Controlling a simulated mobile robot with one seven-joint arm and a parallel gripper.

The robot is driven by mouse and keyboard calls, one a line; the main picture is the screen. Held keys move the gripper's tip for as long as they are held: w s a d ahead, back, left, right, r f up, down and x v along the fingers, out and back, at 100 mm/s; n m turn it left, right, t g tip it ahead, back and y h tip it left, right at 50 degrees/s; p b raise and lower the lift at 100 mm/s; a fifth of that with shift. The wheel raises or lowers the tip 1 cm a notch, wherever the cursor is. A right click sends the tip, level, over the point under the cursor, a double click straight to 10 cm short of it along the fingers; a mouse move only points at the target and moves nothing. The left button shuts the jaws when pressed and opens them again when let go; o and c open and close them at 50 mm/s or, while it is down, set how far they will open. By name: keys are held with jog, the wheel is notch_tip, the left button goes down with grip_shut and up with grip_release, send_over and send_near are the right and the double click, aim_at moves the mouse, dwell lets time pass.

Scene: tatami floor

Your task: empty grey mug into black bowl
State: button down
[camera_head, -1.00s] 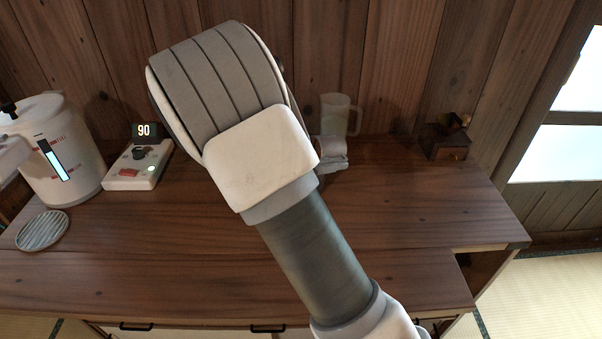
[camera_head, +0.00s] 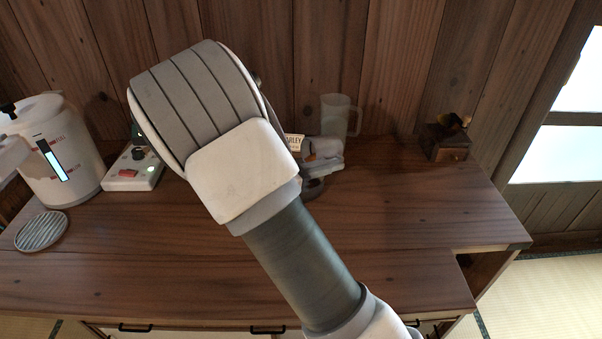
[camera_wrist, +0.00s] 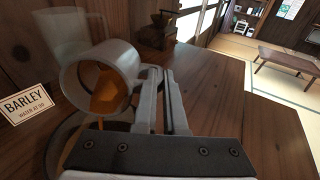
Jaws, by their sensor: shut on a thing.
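My gripper (camera_wrist: 163,85) is shut on the grey mug (camera_wrist: 68,84), with the mug left of the fingers in the wrist view. The mug is tipped over, its round mouth facing the wrist camera, and orange-brown contents show inside. A thin orange-brown streak shows below its rim; I cannot tell if it is falling. A dark, rounded, shiny rim, likely the black bowl (camera_wrist: 52,150), lies below the mug, partly hidden by the mug and gripper. In the head view my arm covers much of this; a dark piece of the bowl (camera_head: 313,188) shows below the gripper.
A BARLEY card (camera_wrist: 27,104) stands beside the bowl. A clear jug (camera_head: 340,115) stands close behind the mug. A wooden grinder (camera_head: 447,140) is at the back right. A white dispenser (camera_head: 52,160), control box (camera_head: 132,172) and round grate (camera_head: 41,232) are left. The counter's right front is clear.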

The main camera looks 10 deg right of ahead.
jog(key=shift+a+r+t+h, duration=0.15)
jog(key=shift+a+t+h, duration=0.15)
jog(key=shift+h, duration=0.5)
dwell(0.4)
jog(key=shift+s+a+r+h, duration=0.15)
jog(key=shift+r+h, duration=0.55)
jog(key=shift+r, duration=0.15)
dwell(0.4)
